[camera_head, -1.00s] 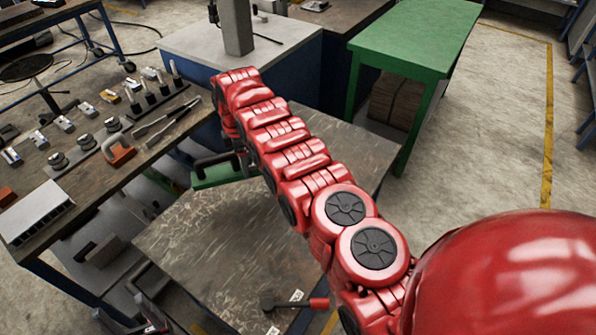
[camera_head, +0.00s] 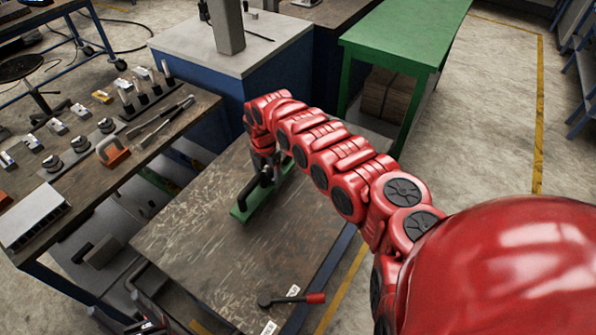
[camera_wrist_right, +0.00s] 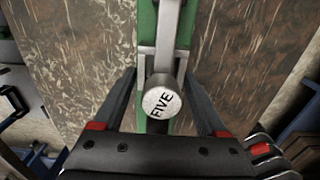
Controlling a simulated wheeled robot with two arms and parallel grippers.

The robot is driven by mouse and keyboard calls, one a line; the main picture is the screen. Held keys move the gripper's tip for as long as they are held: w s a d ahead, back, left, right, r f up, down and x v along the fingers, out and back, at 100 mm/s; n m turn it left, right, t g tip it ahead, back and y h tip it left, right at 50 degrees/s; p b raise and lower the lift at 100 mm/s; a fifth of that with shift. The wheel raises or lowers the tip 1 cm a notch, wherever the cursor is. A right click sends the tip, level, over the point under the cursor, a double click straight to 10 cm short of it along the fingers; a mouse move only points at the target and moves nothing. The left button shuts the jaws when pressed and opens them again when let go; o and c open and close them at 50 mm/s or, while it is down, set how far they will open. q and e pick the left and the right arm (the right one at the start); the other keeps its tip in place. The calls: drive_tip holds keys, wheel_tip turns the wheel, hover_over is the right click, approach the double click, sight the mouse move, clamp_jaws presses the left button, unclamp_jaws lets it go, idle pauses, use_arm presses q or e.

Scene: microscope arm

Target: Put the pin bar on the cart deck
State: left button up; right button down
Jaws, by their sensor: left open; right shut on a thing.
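My left gripper (camera_head: 150,326) is open and empty at the bottom left edge, partly cut off.
A workbench (camera_head: 120,185) at the left carries several pins, small blocks, tongs and an orange clamp. A lever with a red grip (camera_head: 315,298) lies at the deck's near edge. A blue cabinet (camera_head: 270,65) and a green table (camera_head: 405,35) stand behind.

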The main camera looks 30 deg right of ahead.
drive_tip(key=d, duration=0.6)
drive_tip(key=s+d+f, duration=0.1)
drive_tip(key=d, duration=0.3)
drive_tip(key=shift+d+b, duration=0.1)
drive_tip(key=shift+b, duration=0.3)
wheel_tip(320, 180, down, 4)
drive_tip(key=b, duration=0.2)
drive_tip(key=shift+r+b, duration=0.15)
drive_tip(key=shift+b, duration=0.2)
drive_tip(key=shift+r, duration=0.15)
unclamp_jaws()
drive_tip(key=shift+r, duration=0.3)
wheel_tip(320, 180, up, 11)
drive_tip(key=b, duration=0.2)
drive_tip(key=shift+r+b, duration=0.2)
drive_tip(key=shift+b, duration=0.1)
